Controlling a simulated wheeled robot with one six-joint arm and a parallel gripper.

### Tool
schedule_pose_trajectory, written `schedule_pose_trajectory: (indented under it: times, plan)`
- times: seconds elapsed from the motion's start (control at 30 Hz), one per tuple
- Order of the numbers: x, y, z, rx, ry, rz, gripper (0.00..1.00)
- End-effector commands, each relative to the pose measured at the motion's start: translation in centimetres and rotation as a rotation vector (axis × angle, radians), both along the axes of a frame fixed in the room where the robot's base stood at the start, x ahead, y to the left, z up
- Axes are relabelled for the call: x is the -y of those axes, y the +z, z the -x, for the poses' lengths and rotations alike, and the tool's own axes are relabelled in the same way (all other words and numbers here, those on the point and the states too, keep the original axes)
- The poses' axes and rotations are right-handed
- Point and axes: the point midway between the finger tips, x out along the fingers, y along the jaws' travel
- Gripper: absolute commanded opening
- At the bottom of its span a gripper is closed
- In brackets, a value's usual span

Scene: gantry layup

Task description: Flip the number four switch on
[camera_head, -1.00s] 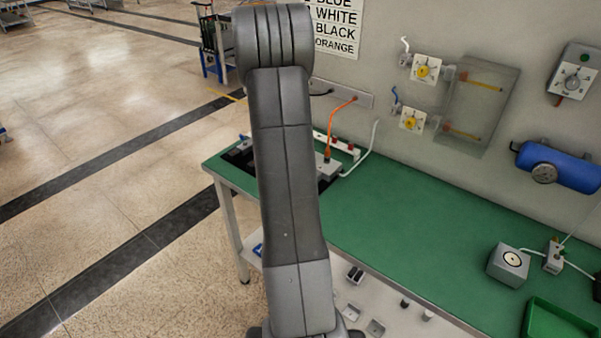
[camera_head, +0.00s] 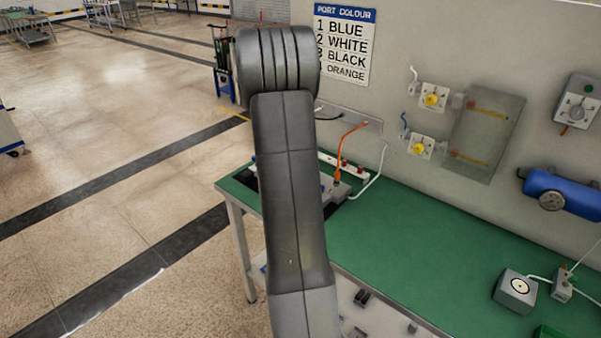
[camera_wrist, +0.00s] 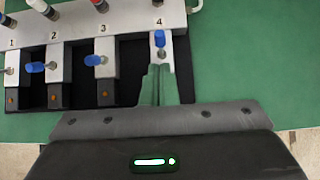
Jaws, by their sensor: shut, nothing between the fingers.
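The number four switch (camera_wrist: 159,40) is a blue-capped lever under the printed 4 in the wrist view. Its cap points up the picture, towards the white strip. My gripper (camera_wrist: 159,70) is shut and empty, its fingertips just below this lever; I cannot tell whether they touch it. The fingers and mount hide the lower part of its module. The number two switch (camera_wrist: 35,67) and number three switch (camera_wrist: 92,60) have blue levers leaning left. The number one switch is partly cut off at the left edge. My arm hides much of the unit in the head view.
The white numbered strip (camera_wrist: 75,32) carries several plugs at its top edge. Orange spots mark the modules of one to three. An orange cable (camera_head: 345,150) rises near the unit. A port colour sign (camera_head: 345,45) hangs behind.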

Motion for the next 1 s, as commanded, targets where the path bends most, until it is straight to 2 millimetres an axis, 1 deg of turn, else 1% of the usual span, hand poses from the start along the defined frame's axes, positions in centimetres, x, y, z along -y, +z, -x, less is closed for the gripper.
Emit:
schedule_pose_trajectory:
  times: [0.03,0.2,0.3,0.43,0.53,0.63,1.0]
  plan:
    - [-0.5,1.3,0.3,0.005,0.000,-0.001,0.00]
    - [-1.3,4.7,1.6,0.004,0.001,-0.002,0.00]
    - [-1.7,6.4,2.2,0.003,0.001,-0.001,0.00]
    - [-2.2,8.1,2.8,0.003,0.001,0.000,0.00]
    - [-2.3,8.8,3.1,0.002,0.000,-0.001,0.00]
    - [-2.4,9.2,3.3,0.000,-0.001,-0.001,0.00]
    - [-2.4,9.2,3.3,-0.001,-0.001,0.000,0.00]
